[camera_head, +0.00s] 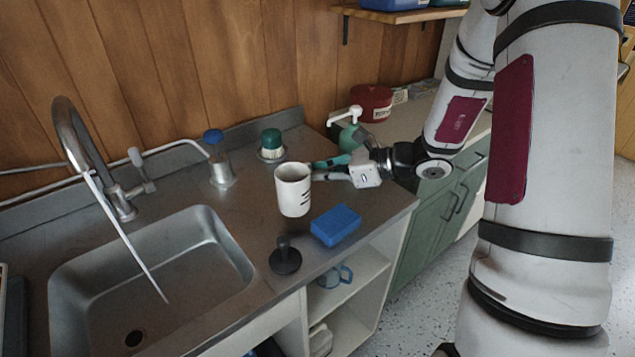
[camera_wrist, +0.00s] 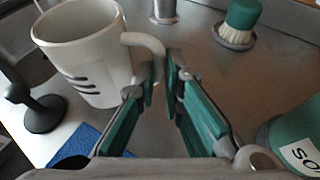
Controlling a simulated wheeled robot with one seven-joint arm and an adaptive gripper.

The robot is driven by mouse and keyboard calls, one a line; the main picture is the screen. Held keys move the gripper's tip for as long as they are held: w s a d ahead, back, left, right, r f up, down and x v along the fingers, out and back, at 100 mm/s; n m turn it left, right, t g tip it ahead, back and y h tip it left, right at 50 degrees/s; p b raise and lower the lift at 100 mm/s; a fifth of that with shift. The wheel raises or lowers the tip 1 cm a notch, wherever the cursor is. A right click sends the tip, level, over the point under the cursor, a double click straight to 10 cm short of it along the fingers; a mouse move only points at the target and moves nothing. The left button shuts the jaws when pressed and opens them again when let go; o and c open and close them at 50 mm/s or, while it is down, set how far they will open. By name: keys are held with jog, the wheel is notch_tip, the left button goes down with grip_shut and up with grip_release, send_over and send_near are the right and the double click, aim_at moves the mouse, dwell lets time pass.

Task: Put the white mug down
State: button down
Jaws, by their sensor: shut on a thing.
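The white mug (camera_head: 293,190) is upright over the steel counter, between the sink and the blue sponge. It has dark marks on its side. In the wrist view the mug (camera_wrist: 88,52) fills the upper left, its handle pointing at my gripper. My gripper (camera_head: 322,170) comes from the right and is shut on the mug's handle. Its green-padded fingers also show in the wrist view (camera_wrist: 162,85). I cannot tell for certain whether the mug's base touches the counter or hangs just above it.
A blue sponge (camera_head: 336,226) and a black plunger-like stopper (camera_head: 285,258) lie in front of the mug. The sink (camera_head: 150,285) is left.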

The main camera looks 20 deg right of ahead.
jog(key=shift+w, duration=0.4)
jog(key=shift+w+f, duration=0.25)
jog(key=shift+f, duration=1.5)
jog(key=shift+f, duration=0.1)
jog(key=c, duration=1.7)
grip_release()
jog(key=shift+f, duration=0.1)
